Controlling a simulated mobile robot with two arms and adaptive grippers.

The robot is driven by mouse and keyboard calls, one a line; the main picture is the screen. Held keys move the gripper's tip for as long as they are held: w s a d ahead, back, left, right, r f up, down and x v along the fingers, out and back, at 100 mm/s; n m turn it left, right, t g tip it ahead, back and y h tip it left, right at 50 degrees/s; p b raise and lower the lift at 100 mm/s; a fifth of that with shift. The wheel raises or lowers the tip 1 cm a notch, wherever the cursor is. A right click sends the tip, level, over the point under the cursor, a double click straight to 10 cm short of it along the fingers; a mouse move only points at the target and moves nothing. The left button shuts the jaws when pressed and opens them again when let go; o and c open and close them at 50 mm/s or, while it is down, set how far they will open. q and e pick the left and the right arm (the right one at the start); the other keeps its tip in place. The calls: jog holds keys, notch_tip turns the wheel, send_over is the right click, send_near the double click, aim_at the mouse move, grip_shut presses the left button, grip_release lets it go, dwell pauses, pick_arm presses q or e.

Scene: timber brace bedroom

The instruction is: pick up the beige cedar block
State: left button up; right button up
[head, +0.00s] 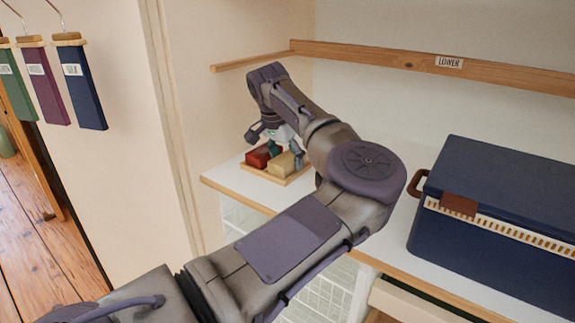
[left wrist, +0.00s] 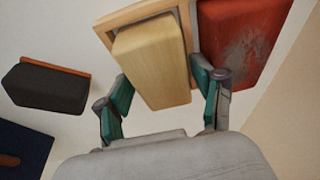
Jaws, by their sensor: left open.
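The beige cedar block (head: 281,167) sits in a small wooden tray (head: 270,176) on the white shelf, beside a red block (head: 257,156). My left gripper (head: 285,152) is over the beige block, its jaws partly hidden by my own wrist. In the left wrist view, the open left gripper (left wrist: 164,98) has one green-padded finger on each side of the near end of the beige block (left wrist: 155,65). I cannot tell whether either pad touches it. The red block (left wrist: 240,40) lies just right of the right-hand finger. My right gripper is not in view.
A navy box (head: 500,215) stands on the shelf at right. A wooden rail (head: 400,57) labelled "LOWER" runs along the wall above. The left wrist view shows a dark block (left wrist: 48,88) apart from the tray. Coloured hanging pieces (head: 80,85) are at far left.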

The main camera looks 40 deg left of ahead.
pick_arm(q)
jog(key=shift+f, duration=0.15)
jog(key=shift+s, duration=0.1)
jog(key=c, duration=1)
